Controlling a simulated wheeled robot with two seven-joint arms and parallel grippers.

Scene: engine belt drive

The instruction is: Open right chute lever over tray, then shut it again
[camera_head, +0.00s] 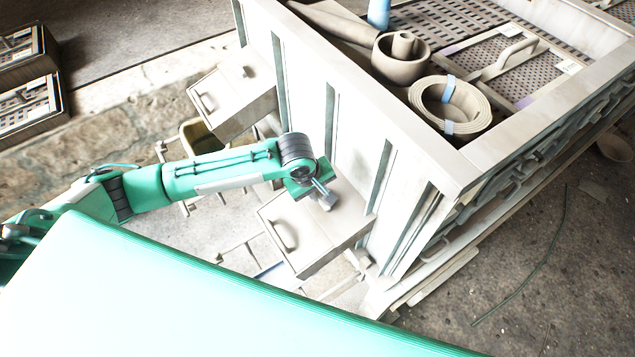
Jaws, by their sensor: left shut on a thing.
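The right chute (322,236) is a pale box with a curved handle (284,236) on its front, jutting from the side of a large pale bin. My left gripper (326,198) is over the top of this chute, close to the bin wall. It is shut on the right chute lever, which the fingers mostly hide. How far the lever is turned cannot be told. The tray under the chute is not clearly made out. My right gripper is out of view.
A similar left chute (238,105) juts out farther back. A coiled belt (450,105), a round pot (400,62) and a blue bottle (379,13) sit on the bin top. My green body covers the lower left. Open floor lies at right.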

